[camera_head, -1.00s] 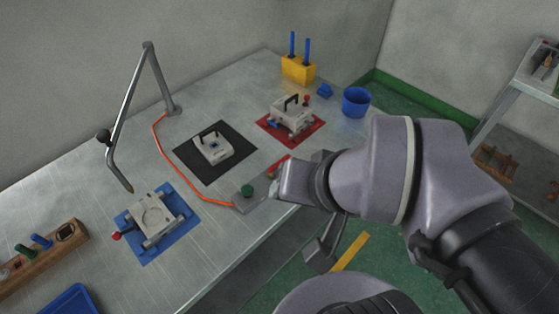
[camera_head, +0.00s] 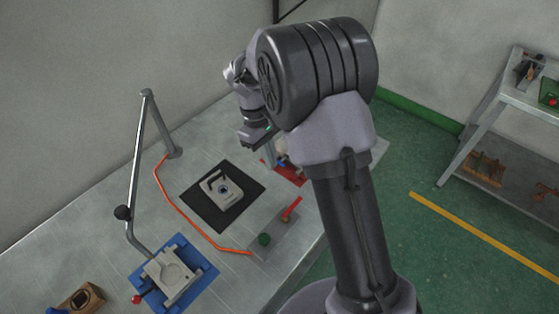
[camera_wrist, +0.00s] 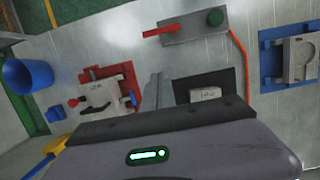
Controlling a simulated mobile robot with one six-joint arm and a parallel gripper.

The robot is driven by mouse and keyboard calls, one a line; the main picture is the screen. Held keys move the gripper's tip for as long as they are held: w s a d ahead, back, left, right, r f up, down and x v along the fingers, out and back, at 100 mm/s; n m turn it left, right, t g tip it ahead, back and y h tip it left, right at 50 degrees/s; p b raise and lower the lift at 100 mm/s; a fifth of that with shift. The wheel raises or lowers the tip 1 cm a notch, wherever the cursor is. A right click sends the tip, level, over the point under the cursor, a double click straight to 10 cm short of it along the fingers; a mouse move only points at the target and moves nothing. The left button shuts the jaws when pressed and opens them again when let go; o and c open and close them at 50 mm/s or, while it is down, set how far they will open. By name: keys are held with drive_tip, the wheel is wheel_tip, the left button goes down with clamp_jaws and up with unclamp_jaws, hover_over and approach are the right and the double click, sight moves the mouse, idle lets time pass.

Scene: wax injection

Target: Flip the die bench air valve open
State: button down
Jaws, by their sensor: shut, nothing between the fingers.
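The air valve is a grey plate (camera_head: 278,232) near the bench's front edge, with a green knob (camera_head: 264,239) and a red lever (camera_head: 291,208). The lever lies roughly along the plate's long axis and sticks out past one end. In the wrist view the plate (camera_wrist: 195,33), the lever (camera_wrist: 160,30) and the knob (camera_wrist: 216,17) show at the top, unobstructed. My gripper's fingers (camera_wrist: 156,90) are shut and empty, pointing toward the bench. They are apart from the valve.
An orange hose (camera_head: 185,213) runs from the valve across the bench. A die on a black mat (camera_head: 197,214), a die on a blue mat (camera_head: 205,263) and a die on a red mat (camera_wrist: 132,75) stand nearby. A blue cup (camera_wrist: 27,74) is at the far side.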

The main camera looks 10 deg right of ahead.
sight(292, 209)
drive_tip(key=shift+s+d+f, duration=0.1)
drive_tip(key=b+x, duration=0.4)
drive_tip(key=x, duration=0.5)
drive_tip(key=shift+f, duration=0.3)
drive_tip(key=s, duration=0.1)
drive_tip(key=s+d, duration=0.1)
drive_tip(key=d+b, duration=0.1)
drive_tip(key=shift+s+f, duration=0.3)
drive_tip(key=shift+s, duration=0.1)
drive_tip(key=shift+s+d, duration=0.25)
drive_tip(key=shift+s, duration=0.1)
drive_tip(key=shift+r, duration=0.1)
